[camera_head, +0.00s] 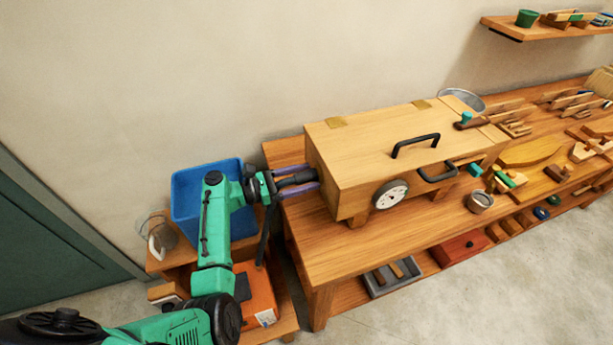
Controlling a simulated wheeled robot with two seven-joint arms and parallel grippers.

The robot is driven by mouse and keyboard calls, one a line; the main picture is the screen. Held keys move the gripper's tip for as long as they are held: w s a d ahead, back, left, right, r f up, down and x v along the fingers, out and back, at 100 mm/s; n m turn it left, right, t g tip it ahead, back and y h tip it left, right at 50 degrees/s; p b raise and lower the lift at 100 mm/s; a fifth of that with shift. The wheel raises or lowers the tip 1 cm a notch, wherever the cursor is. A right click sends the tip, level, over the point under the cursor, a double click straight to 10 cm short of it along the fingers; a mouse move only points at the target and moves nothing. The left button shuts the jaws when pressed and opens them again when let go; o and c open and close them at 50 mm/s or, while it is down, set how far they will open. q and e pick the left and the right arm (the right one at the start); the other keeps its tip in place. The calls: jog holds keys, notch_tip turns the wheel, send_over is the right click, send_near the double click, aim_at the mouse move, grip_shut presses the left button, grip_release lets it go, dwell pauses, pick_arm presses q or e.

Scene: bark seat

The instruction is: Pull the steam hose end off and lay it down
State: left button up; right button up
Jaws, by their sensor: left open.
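The wooden steam box (400,142) stands on the bench, with a black handle on its lid and a round white dial (390,194) on its front. My left gripper (312,180) is at the box's left end, its jaws open and pointing at that end wall. A dark piece, apparently the steam hose end, shows between the fingers; whether it touches them I cannot tell. A black hose (264,238) hangs below my gripper toward an orange unit (262,293) on a low stand. My arm hides part of the hose and unit. My right gripper is out of view.
A blue bin (190,198) stands behind my left arm against the wall. The wooden bench (330,262) has bare top in front of the box. A small metal cup (480,201) and several wooden tools lie to the right. A grey tray (393,277) sits on the lower shelf.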

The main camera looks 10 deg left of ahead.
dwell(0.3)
pick_arm(q)
grip_shut()
jog(key=shift+a, duration=0.1)
jog(key=p+v, duration=0.2)
jog(key=v, duration=0.4)
jog(key=shift+p, duration=0.3)
dwell(0.7)
